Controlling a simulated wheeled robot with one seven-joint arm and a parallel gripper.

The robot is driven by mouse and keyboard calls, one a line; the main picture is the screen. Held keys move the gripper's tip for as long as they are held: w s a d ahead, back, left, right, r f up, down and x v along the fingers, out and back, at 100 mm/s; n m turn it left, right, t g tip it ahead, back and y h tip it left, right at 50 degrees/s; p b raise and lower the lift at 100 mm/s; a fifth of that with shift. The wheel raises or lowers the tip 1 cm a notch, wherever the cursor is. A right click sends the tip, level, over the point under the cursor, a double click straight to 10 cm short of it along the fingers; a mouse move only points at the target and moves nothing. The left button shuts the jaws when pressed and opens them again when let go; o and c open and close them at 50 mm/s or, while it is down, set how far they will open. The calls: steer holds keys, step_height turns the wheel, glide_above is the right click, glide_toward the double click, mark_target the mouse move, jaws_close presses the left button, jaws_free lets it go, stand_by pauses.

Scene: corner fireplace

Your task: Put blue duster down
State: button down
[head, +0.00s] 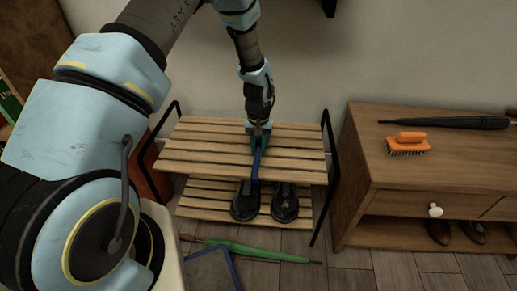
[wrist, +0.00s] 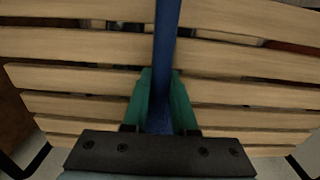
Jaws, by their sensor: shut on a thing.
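The blue duster (head: 256,166) shows in the head view as a thin blue shaft over the top shelf of the slatted wooden rack (head: 195,140). My gripper (head: 259,133) is above that shelf, shut on the duster. In the wrist view the duster's blue shaft (wrist: 166,38) runs between the green fingers of my gripper (wrist: 160,78), with the rack's slats (wrist: 70,80) below. I cannot tell whether the duster touches the slats.
Black shoes (head: 244,202) stand on the lower shelf. A green umbrella (head: 262,253) and a bent blue object (head: 226,262) lie on the floor. The wooden cabinet (head: 360,150) at right carries an orange brush (head: 408,141) and black umbrella (head: 450,122). The top shelf is otherwise clear.

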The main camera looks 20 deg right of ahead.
mark_target(259, 147)
steer(key=c, duration=0.7)
jaws_free()
steer(key=shift+r, duration=0.1)
step_height(259, 147, up, 12)
steer(key=p, duration=0.2)
steer(key=w+a+r+n, duration=0.1)
steer(key=w+a+r, duration=0.1)
steer(key=a+r, duration=0.45)
steer(key=s+a+r+n, duration=0.1)
steer(key=s+a+r, duration=0.2)
steer(key=a, duration=0.5)
steer(key=s+a+r+n+t, duration=0.1)
steer(key=s+a+r, duration=0.1)
steer(key=a, duration=0.7)
steer(key=s+a+r+n, duration=0.1)
steer(key=s+a+r, duration=0.2)
steer(key=a, duration=0.6)
steer(key=shift+s+r+n+t, duration=0.3)
steer(key=shift+s+r, duration=0.05)
steer(key=shift+r, duration=0.4)
